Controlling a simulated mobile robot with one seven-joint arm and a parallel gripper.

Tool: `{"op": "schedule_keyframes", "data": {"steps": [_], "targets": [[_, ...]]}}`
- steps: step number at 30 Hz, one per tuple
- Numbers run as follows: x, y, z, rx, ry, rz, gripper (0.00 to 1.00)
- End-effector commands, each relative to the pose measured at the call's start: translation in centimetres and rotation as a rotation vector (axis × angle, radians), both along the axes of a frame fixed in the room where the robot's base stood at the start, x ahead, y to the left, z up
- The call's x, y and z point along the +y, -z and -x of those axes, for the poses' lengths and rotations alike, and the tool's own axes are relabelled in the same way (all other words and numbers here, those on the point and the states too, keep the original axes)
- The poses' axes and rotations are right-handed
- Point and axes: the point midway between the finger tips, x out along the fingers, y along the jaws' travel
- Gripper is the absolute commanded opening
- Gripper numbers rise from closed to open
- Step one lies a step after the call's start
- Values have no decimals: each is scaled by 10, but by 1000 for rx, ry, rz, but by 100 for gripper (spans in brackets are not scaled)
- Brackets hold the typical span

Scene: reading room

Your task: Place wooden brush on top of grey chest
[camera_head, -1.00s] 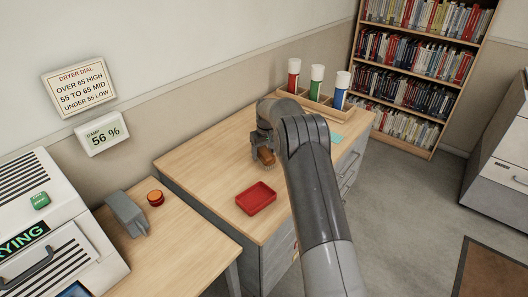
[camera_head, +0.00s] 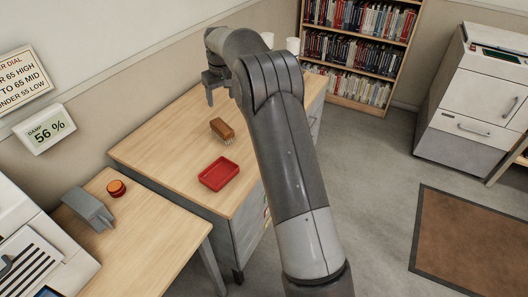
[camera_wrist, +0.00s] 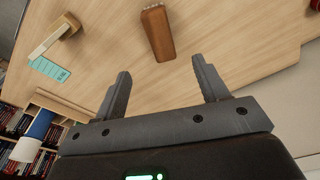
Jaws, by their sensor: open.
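The wooden brush (camera_head: 222,128) lies on the light wooden top of the grey chest (camera_head: 246,232) with drawers, behind the red tray; its pale bristles show at its lower right side. In the wrist view the brush (camera_wrist: 157,32) lies beyond the fingertips, apart from them. My gripper (camera_head: 213,90) is raised above the chest's top, behind the brush in the head view. In the wrist view my gripper (camera_wrist: 160,72) is open, with nothing between its fingers. My arm hides part of the chest's right side.
A red tray (camera_head: 219,173) sits near the front of the top. The wrist view shows a wooden-handled item (camera_wrist: 52,40), a teal card (camera_wrist: 50,68) and a blue-and-white tube (camera_wrist: 38,125). A grey-and-white cabinet (camera_head: 470,100) stands right; floor between is clear.

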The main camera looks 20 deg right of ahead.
Motion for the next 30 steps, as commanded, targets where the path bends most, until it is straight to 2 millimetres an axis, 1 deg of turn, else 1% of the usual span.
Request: {"op": "schedule_keyframes", "data": {"steps": [1,3,5,6,11,12,14,15,17,18,22,26,30], "targets": [[-2,-20,12,-16,12,0,67],[-5,-42,31,-33,29,-1,67],[-8,-60,49,-46,44,-2,67],[-9,-71,61,-57,55,-2,67],[-16,-109,112,-94,95,-6,67],[-18,-117,126,-102,105,-7,67],[-20,-128,146,-116,120,-9,67],[-22,-134,161,-125,130,-10,67],[-24,-143,182,-140,145,-13,67],[-25,-148,197,-149,155,-14,67],[-29,-159,245,-180,188,-21,67],[-33,-163,294,-210,220,-27,67],[-37,-160,346,-242,254,-36,67]]}}
